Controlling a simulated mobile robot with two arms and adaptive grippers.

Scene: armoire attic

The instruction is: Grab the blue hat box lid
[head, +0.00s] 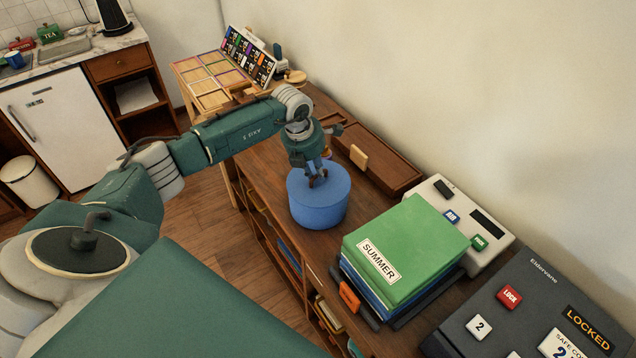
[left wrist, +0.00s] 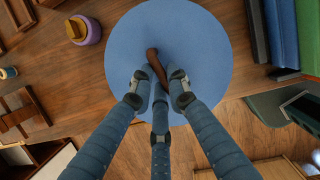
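The blue hat box (head: 318,212) stands upright on the wooden cabinet top, with its round blue lid (head: 335,183) on it. The lid also shows from above in the left wrist view (left wrist: 195,35), with a brown strap handle (left wrist: 153,58) at its middle. My left gripper (head: 317,180) is right over the lid. In the left wrist view its three fingers (left wrist: 160,88) converge around the near end of the handle. Small gaps show between the fingertips, and I cannot tell whether they press on the handle. My right gripper is not in view.
A wooden tray (head: 385,170) lies behind, along the wall. A small purple item (left wrist: 88,30) is beside the lid.

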